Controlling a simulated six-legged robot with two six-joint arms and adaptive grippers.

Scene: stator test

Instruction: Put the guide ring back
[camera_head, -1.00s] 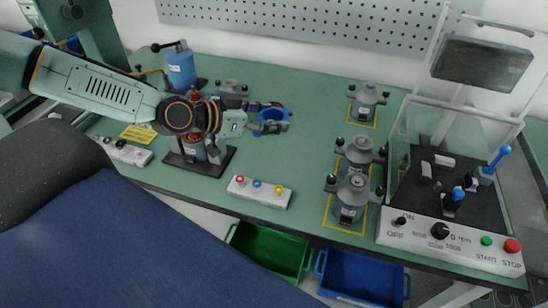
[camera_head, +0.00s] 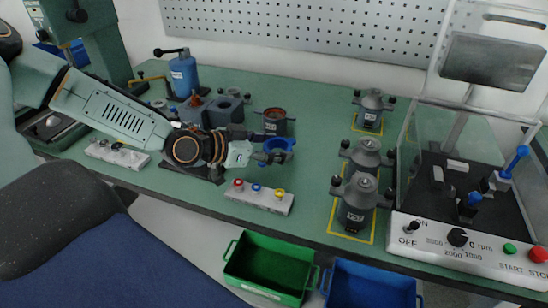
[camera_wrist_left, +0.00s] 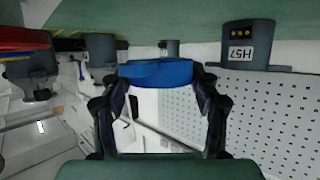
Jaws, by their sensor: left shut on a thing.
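A blue ring (camera_head: 279,146), probably the guide ring, is held by my left gripper (camera_head: 268,156) above the bench. In the left wrist view the blue ring (camera_wrist_left: 157,73) is seen edge-on between the two dark fingers, which are shut on it. A light-grey block (camera_head: 240,196) with a red, a blue and a yellow ringed knob stands at the front edge, below the gripper in the picture. A grey stator housing with a reddish-brown top (camera_head: 275,122) stands just behind the ring. My right gripper is not in view.
Grey housings (camera_head: 357,206) stand on yellow-marked spots at the right. A test bench with a clear guard (camera_head: 470,240) is beyond them. A green bin (camera_head: 270,268) and a blue bin (camera_head: 370,288) sit below the front edge. The green bench middle (camera_head: 315,125) is clear.

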